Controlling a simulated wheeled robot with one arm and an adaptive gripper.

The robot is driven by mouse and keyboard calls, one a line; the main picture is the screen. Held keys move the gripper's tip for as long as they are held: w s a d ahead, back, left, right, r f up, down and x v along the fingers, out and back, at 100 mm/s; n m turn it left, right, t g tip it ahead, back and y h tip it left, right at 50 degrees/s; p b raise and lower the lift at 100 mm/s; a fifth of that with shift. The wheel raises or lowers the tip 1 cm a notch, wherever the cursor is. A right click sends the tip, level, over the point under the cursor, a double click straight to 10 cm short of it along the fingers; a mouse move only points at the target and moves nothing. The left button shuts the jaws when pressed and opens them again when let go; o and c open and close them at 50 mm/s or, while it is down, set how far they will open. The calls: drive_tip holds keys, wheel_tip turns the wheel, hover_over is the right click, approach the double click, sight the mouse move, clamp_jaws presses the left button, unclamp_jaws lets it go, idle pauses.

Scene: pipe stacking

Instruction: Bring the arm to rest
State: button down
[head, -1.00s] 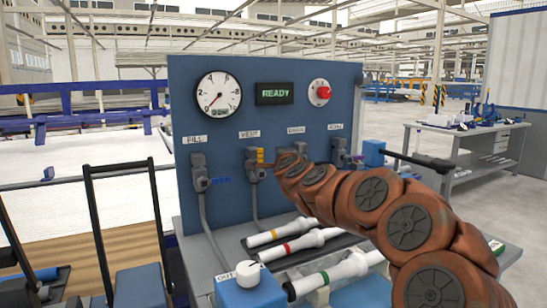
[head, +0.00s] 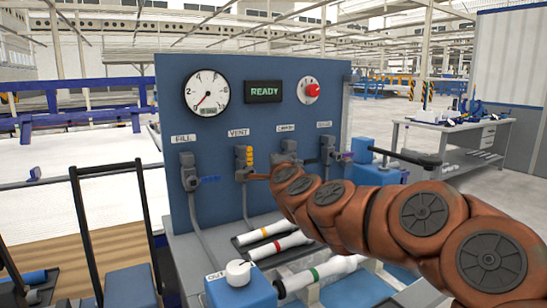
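My copper-brown arm (head: 381,222) reaches in from the lower right. Its links narrow toward the valve panel (head: 230,125), with the far end near the third valve (head: 289,149). The fingers of my gripper cannot be made out. The far links hide part of that valve and the panel's lower right. A thin brown piece (head: 258,177) shows just left of the arm's end; I cannot tell whether it belongs to the arm or a valve.
The panel carries a gauge (head: 207,93), a READY display (head: 263,92) and a red knob (head: 309,91). Colour-banded white pipes (head: 272,247) lie on the bench below, near a blue box (head: 241,290) with a white knob. A workbench (head: 455,140) stands behind right.

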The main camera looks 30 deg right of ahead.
drive_tip(key=shift+s+a, duration=0.1)
drive_tip(key=shift+s, duration=0.2)
idle(0.4)
